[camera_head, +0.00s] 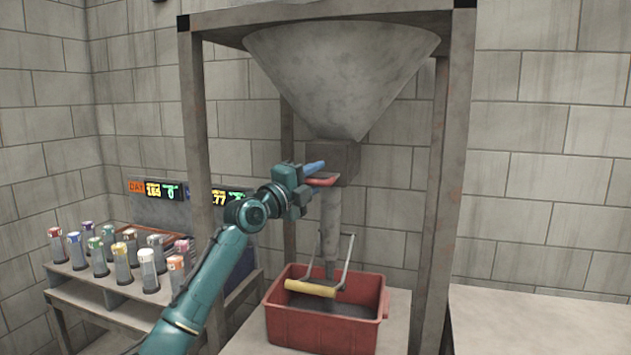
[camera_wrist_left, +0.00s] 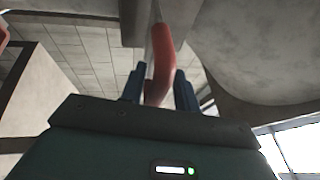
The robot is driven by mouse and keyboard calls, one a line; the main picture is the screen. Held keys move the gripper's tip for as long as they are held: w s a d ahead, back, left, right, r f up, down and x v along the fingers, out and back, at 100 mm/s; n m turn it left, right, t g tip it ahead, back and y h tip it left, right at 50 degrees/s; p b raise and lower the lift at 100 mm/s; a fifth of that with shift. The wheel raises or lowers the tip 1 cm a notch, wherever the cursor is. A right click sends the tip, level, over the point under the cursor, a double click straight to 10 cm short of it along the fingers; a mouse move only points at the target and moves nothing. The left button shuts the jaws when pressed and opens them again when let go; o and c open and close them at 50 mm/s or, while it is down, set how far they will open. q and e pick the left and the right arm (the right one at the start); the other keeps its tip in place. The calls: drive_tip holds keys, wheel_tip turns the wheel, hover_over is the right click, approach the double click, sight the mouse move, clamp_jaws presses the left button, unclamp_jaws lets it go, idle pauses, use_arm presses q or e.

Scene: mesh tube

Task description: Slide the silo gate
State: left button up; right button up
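The silo (camera_head: 342,70) is a grey cone that narrows into a square outlet box (camera_head: 333,160), with a pipe (camera_head: 331,225) below it. A red gate handle (camera_head: 321,181) sticks out at the left of the box. My left gripper (camera_head: 313,168) is at this handle. In the left wrist view, the red handle (camera_wrist_left: 160,60) runs between the blue fingers of my left gripper (camera_wrist_left: 159,88). I cannot tell whether both fingers press on it. The gate's plate is mostly hidden. My right gripper is not in view.
A red bin (camera_head: 320,328) with dark contents and a yellow-grip handle (camera_head: 310,288) stands under the pipe. Frame posts (camera_head: 450,200) flank the silo. Several capped tubes (camera_head: 122,264) stand on a bench at left, near a panel with lit displays (camera_head: 153,190). A table at right (camera_head: 540,325) is bare.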

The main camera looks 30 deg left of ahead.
use_arm(q)
drive_tip(key=shift+o, duration=0.4)
drive_tip(key=shift+f, duration=0.15)
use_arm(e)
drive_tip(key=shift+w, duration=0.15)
